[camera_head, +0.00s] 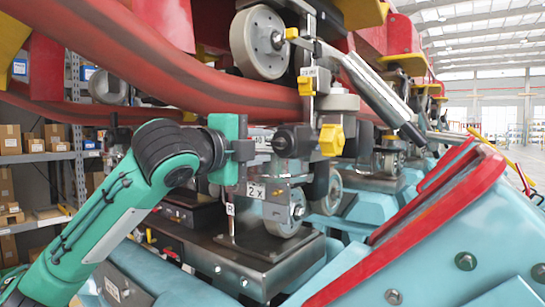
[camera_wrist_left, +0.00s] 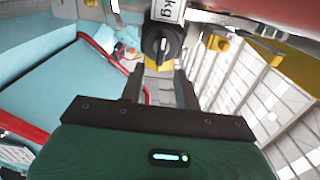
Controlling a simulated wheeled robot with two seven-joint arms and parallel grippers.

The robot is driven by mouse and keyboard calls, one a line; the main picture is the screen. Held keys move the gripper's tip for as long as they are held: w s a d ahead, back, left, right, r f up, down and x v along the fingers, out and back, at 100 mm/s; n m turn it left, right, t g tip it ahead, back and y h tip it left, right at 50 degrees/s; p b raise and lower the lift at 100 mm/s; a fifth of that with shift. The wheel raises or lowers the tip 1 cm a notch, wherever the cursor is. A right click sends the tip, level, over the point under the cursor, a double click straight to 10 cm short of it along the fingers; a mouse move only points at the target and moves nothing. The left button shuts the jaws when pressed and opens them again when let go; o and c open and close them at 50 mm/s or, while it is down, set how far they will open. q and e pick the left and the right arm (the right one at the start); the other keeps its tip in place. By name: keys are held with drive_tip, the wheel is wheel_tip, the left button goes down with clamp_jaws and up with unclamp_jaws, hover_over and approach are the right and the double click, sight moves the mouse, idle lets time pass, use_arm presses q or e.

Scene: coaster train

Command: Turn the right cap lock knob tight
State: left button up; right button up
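A black round knob with a raised grip bar (camera_wrist_left: 161,44) shows in the left wrist view, under a white label marked "kg". A black knob-like part, which looks like the same one, shows in the head view (camera_head: 287,141) beside a yellow block (camera_head: 331,140). My left gripper (camera_wrist_left: 159,78) is open, its two dark fingers apart and pointing towards the knob with nothing seen between them. In the head view the left gripper (camera_head: 247,150) is just left of the black knob. I cannot tell whether it touches. My right gripper is not in view.
Thick red rails (camera_head: 200,85) run above the gripper. A grey wheel (camera_head: 259,42) hangs above and another wheel (camera_head: 285,212) sits below. A light-blue car body with red edging (camera_head: 420,225) fills the lower right. Shelves with boxes (camera_head: 35,145) stand at left.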

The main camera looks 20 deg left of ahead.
use_arm(q)
drive_tip(key=b+v, duration=0.3)
drive_tip(key=v, duration=0.5)
drive_tip(key=shift+s, duration=0.25)
